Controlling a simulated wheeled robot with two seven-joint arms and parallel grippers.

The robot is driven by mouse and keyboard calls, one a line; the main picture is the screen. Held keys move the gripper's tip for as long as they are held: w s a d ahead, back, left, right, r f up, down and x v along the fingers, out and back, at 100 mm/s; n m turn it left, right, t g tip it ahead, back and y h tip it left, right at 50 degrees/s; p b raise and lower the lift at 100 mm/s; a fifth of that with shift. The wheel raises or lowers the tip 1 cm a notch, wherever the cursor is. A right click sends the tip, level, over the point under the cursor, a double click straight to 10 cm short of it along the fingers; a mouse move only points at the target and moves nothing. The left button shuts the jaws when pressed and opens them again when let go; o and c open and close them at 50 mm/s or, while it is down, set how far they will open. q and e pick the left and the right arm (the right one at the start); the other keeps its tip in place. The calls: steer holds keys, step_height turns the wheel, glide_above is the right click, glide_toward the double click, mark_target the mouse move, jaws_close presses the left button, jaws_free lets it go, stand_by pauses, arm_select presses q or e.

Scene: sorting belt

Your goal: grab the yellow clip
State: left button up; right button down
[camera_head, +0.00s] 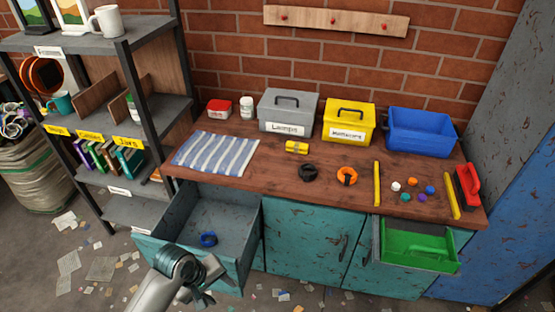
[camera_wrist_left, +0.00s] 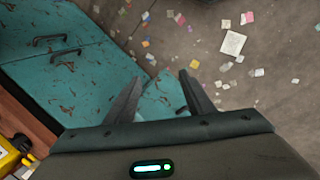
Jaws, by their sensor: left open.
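A small yellow object (camera_head: 297,147) lies on the wooden workbench (camera_head: 270,170), in front of the grey box. It may be the yellow clip, but it is too small to tell its shape. My left gripper (camera_head: 212,284) is open and empty, low in front of the open left drawer, well apart from the yellow object. In the left wrist view its two fingers (camera_wrist_left: 160,82) are spread with nothing between them. A yellow thing (camera_wrist_left: 10,158) is cut off at the lower left there; I cannot tell what it is. My right gripper is not in view.
Black (camera_head: 307,173) and orange (camera_head: 347,177) rings lie near the yellow object. Grey (camera_head: 286,120), yellow (camera_head: 349,130) and blue (camera_head: 420,143) boxes stand behind. The left drawer (camera_head: 250,232) holds a blue ring (camera_head: 208,239). A green drawer (camera_head: 418,265) stands open at right.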

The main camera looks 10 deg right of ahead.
arm_select(q)
steer(key=s+a+f+m+t+y+b, duration=0.1)
steer(key=s+a+m, duration=0.25)
steer(key=s, duration=0.55)
steer(key=s+a+m+t+y+b, duration=0.1)
steer(key=s+a+m+b, duration=0.2)
steer(key=s, duration=0.5)
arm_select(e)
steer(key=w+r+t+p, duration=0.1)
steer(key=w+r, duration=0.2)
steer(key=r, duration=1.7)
arm_select(q)
steer(key=s+a+f+b, duration=0.1)
steer(key=s+f+b, duration=0.1)
steer(key=f+b, duration=0.7)
steer(key=s+a+f+m+b, duration=0.1)
steer(key=f+b, duration=0.9)
steer(key=f, duration=1)
steer(key=shift+s+a+g+y, duration=0.3)
steer(key=shift+s+a, duration=0.2)
steer(key=shift+a, duration=0.25)
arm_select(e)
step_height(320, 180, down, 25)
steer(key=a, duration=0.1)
arm_select(q)
steer(key=shift+m, duration=0.25)
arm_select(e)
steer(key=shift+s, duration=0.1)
